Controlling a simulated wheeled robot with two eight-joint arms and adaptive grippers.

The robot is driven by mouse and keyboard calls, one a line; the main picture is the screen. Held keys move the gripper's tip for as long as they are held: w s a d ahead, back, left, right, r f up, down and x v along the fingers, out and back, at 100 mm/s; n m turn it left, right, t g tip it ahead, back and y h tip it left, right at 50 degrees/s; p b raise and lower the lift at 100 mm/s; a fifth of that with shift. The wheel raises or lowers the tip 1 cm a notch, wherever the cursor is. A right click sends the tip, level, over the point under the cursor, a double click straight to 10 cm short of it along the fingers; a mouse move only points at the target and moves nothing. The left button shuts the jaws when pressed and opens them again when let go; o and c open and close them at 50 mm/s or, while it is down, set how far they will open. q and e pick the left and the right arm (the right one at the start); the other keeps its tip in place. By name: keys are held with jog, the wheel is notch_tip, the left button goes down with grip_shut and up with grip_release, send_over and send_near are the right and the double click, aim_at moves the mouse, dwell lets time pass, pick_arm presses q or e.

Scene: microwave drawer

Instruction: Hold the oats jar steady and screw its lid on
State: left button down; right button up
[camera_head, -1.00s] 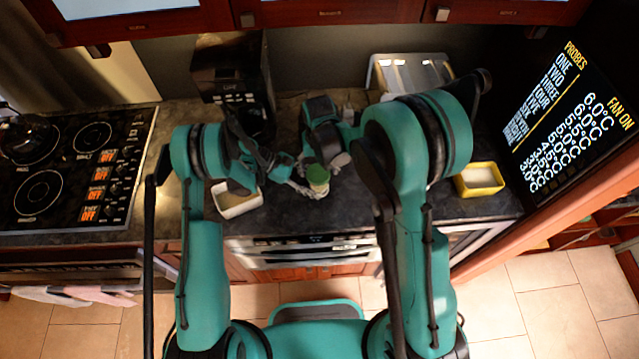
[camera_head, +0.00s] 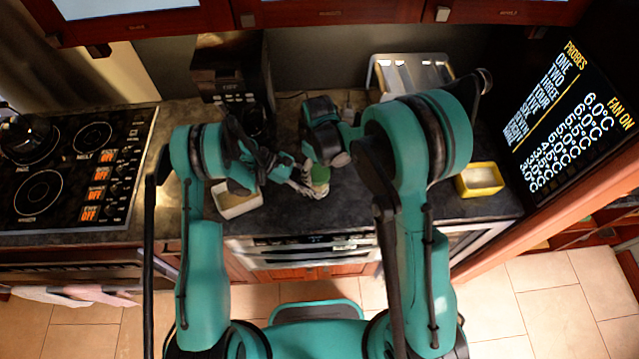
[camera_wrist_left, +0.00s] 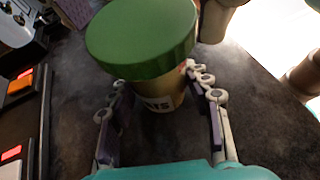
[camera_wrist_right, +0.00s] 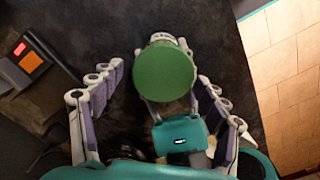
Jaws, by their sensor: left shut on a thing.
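The oats jar (camera_wrist_left: 160,101) stands upright on the dark counter, with part of its lettering showing in the left wrist view. The green lid (camera_wrist_left: 142,38) sits on top of the jar; I cannot tell how tightly. The lid also shows from above in the right wrist view (camera_wrist_right: 166,74) and small in the head view (camera_head: 321,174). My left gripper (camera_wrist_left: 155,78) is shut on the jar body below the lid, one finger on each side. My right gripper (camera_wrist_right: 160,78) is open above the lid, its fingers wide apart on either side and not touching it.
A white container (camera_head: 237,204) stands left of the jar and a yellow one (camera_head: 480,180) to the right. A dark appliance (camera_head: 230,75) and a metal toaster-like thing (camera_head: 410,72) stand at the back. The stove (camera_head: 70,165) is at far left. Counter around the jar is mostly clear.

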jog(key=c, duration=1)
jog(key=m, duration=0.4)
jog(key=shift+w+d+m, duration=0.1)
jog(key=shift+m, duration=0.3)
jog(key=m, duration=1.3)
jog(key=shift+m, duration=0.3)
jog(key=o, duration=1.1)
jog(key=shift+o, duration=0.2)
